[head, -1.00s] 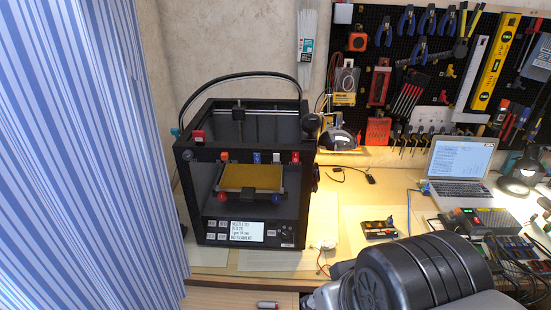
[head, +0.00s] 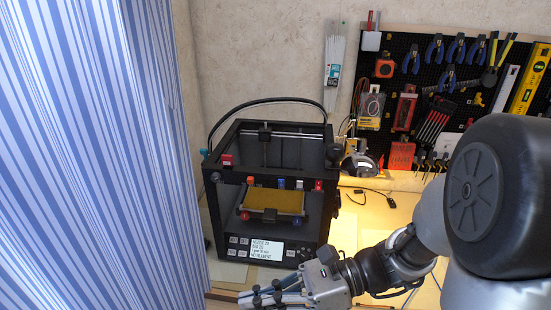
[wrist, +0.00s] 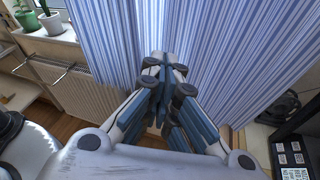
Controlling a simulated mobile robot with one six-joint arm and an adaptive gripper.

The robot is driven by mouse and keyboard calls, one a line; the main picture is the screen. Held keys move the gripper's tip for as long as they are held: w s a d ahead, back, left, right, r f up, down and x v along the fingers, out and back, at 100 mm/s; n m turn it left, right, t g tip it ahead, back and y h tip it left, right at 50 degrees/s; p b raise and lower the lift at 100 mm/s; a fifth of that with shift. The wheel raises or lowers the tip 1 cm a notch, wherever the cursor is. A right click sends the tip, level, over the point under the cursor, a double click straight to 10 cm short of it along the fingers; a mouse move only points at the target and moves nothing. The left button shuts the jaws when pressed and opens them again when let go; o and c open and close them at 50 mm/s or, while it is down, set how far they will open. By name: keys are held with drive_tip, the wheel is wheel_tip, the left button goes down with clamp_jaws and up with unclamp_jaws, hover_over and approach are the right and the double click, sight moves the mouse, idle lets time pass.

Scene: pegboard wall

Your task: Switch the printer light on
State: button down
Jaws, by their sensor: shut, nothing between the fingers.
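In the wrist view my gripper (wrist: 166,65) points toward the curtain, with the printer's panel (wrist: 292,152) at the right edge.
A blue-striped curtain (head: 100,140) hangs left of the printer. A pegboard with tools (head: 425,80) is on the wall at right. In the wrist view, a radiator (wrist: 75,88) and potted plants (wrist: 50,20) stand at left. The bench (head: 375,215) right of the printer is partly clear.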

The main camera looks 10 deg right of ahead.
sight(300, 184)
drive_tip(key=w+d+m+t+y+p, duration=0.2)
drive_tip(key=w+d+m+t, duration=0.5)
drive_tip(key=w+m+t, duration=0.5)
drive_tip(key=w+d+f+m+t+h, duration=0.2)
drive_tip(key=d+m+t+h, duration=0.1)
drive_tip(key=d+m, duration=0.2)
drive_tip(key=w+d+f+m+t+h+p, duration=0.1)
drive_tip(key=w+d+f+m+t+h, duration=0.1)
drive_tip(key=d+m, duration=0.3)
drive_tip(key=shift+d+f+m+t+h, duration=0.15)
drive_tip(key=shift+f+m+t+h, duration=0.25)
drive_tip(key=shift+f+m+t, duration=0.4)
drive_tip(key=shift+w+r, duration=0.1)
drive_tip(key=w+d+r+b+x, duration=0.1)
drive_tip(key=d+x, duration=0.1)
drive_tip(key=x, duration=1.1)
drive_tip(key=shift+d, duration=0.2)
